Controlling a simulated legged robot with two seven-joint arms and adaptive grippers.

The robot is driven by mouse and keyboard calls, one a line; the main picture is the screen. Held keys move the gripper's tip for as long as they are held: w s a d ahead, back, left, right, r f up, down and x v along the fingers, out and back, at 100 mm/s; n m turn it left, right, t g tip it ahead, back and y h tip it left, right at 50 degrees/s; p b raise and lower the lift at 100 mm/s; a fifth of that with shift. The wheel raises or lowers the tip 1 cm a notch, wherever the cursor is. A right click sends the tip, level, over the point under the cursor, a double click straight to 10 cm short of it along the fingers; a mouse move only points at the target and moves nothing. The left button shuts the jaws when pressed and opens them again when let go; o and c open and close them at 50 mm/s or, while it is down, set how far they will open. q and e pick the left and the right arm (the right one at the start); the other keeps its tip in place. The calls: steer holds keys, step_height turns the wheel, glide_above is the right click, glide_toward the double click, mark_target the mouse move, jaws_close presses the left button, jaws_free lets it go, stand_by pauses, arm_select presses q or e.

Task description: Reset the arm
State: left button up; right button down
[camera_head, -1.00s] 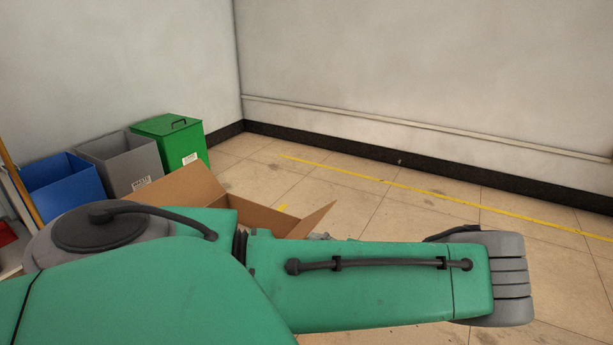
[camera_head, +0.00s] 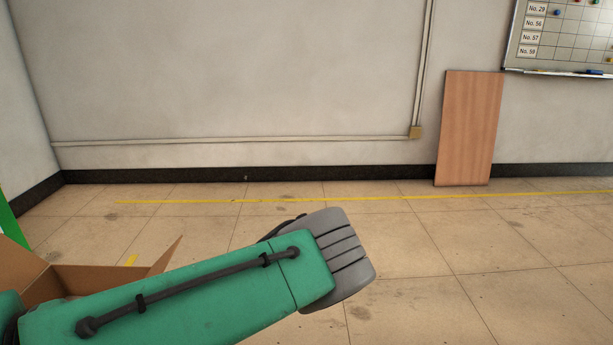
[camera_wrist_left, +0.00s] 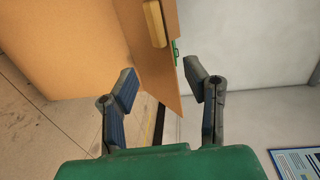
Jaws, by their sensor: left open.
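My green left arm comes in from the lower left in the head view and ends in a grey joint cover; the gripper itself does not show there. In the left wrist view, my left gripper (camera_wrist_left: 158,88) has its two dark fingers spread apart. Nothing is held between the fingers. Behind the fingers is an orange-brown panel (camera_wrist_left: 150,50) with a light wooden block-like piece (camera_wrist_left: 154,24) on it. My right gripper is in neither view.
An open cardboard box (camera_head: 100,278) stands on the floor at lower left, partly hidden by my arm. The tiled floor at right is clear, with a yellow line (camera_head: 300,199).

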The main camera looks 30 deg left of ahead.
arm_select(q)
steer(key=s+a+f+m+t+h, duration=0.1)
steer(key=s+f+m+h, duration=0.15)
steer(key=s+f, duration=0.45)
steer(key=s+d+f+m+t+h, duration=0.3)
steer(key=s+d+f+t+h, duration=0.2)
steer(key=s+d+f+h, duration=0.55)
steer(key=s+d+r+m+t+h, duration=0.1)
steer(key=s+d+r+t, duration=0.15)
steer(key=d, duration=0.25)
steer(key=s+d+r+t, duration=0.1)
steer(key=d+r, duration=0.2)
steer(key=d, duration=0.3)
step_height(320, 180, up, 14)
steer(key=p, duration=1.3)
steer(key=shift+w, duration=0.35)
steer(key=shift+f+m, duration=0.1)
steer(key=shift+m, duration=0.15)
